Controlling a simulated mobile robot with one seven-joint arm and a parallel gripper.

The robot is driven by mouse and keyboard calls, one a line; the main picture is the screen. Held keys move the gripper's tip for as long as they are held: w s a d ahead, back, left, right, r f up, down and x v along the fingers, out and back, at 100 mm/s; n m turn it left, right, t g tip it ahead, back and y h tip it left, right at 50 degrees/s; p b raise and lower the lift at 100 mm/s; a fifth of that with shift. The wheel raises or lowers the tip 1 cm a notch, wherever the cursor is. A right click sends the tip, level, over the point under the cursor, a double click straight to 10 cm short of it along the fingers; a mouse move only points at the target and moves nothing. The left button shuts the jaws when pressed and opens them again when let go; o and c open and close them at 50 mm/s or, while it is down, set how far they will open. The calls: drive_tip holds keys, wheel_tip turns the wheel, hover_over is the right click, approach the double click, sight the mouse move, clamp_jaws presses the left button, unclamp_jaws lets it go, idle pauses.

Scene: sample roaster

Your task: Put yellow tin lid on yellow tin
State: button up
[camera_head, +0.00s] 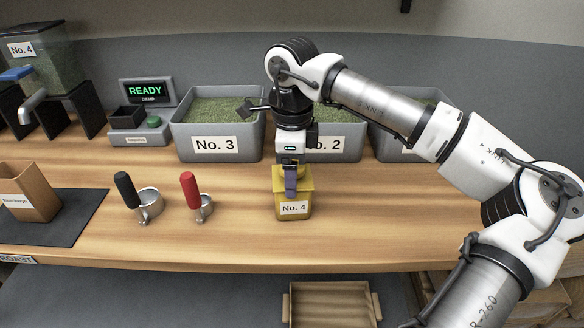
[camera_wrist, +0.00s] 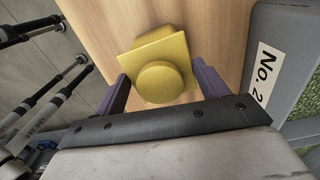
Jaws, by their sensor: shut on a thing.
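The yellow tin (camera_head: 293,209), labelled No. 4, stands upright on the wooden counter, and part of its body (camera_wrist: 153,40) shows beyond the lid in the wrist view. The yellow lid (camera_head: 304,184) is square with a round knob; in the wrist view the lid (camera_wrist: 150,62) faces the camera. My gripper (camera_head: 291,186) points down over the tin, its purple fingers either side of the knob, shut on the lid. The lid is at the tin's top; I cannot tell whether it rests fully on it. A finger hides part of the lid in the head view.
Grey bins No. 3 (camera_head: 216,126) and No. 2 (camera_head: 338,145) stand close behind the tin. A red-handled scoop (camera_head: 190,186) and a black-handled scoop (camera_head: 127,190) stand to the left. The counter right of the tin is clear; its front edge is near.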

drive_tip(key=o, duration=1.1)
drive_tip(key=shift+c, duration=0.2)
wheel_tip(320, 180, up, 14)
drive_tip(key=shift+f, duration=0.15)
